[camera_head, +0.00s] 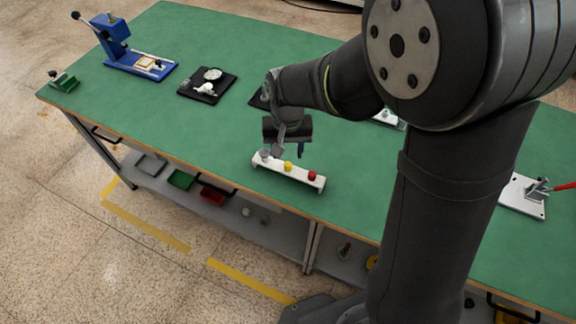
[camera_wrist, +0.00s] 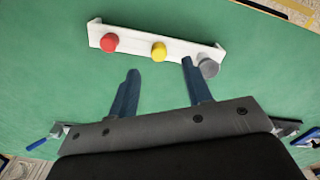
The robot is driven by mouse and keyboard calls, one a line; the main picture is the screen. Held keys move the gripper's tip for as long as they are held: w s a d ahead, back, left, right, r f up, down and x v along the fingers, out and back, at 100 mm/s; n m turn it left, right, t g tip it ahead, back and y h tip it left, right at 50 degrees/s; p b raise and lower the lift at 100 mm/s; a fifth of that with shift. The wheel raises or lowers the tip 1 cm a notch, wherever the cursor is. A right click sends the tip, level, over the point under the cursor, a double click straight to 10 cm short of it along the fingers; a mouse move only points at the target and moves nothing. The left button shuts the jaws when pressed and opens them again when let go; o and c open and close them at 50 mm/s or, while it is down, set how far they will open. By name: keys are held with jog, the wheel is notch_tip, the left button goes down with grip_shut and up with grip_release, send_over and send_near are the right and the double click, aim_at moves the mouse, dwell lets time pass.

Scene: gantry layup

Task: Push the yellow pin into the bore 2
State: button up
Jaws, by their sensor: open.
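The yellow pin (camera_head: 288,165) stands in the middle of a white rack (camera_head: 271,165), with its round head showing. It also shows in the wrist view (camera_wrist: 159,51), between a red pin (camera_wrist: 110,42) and a grey pin (camera_wrist: 208,68). My gripper (camera_head: 290,151) is open and empty above the table beside the rack. In the wrist view its two blue fingers (camera_wrist: 160,68) are spread, with the yellow head in line with the gap between them. The right fingertip appears close to the grey pin; I cannot tell whether they touch. I cannot identify bore 2 in either view.
A blue press (camera_head: 130,50), a small green fixture (camera_head: 63,82) and a black plate with a dial (camera_head: 207,85) stand toward the left. A white plate with a red-handled clamp (camera_head: 524,195) lies at the right. Clear green table surrounds the rack.

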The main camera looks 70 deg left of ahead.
aim_at(288, 164)
jog(key=shift+w+f, duration=0.1)
jog(key=shift+f, duration=2.6)
grip_shut()
jog(key=shift+r, duration=0.1)
jog(key=shift+r, duration=0.45)
jog(key=r, duration=0.3)
jog(key=shift+w+d+r, duration=0.2)
jog(key=shift+w+r, duration=0.15)
jog(key=w+d+r, duration=0.5)
jog(key=w+r, duration=0.1)
jog(key=w, duration=0.3)
jog(key=w+a, duration=1.9)
jog(key=w, duration=0.2)
jog(key=shift+w+a+f, duration=0.4)
jog(key=shift+f, duration=0.05)
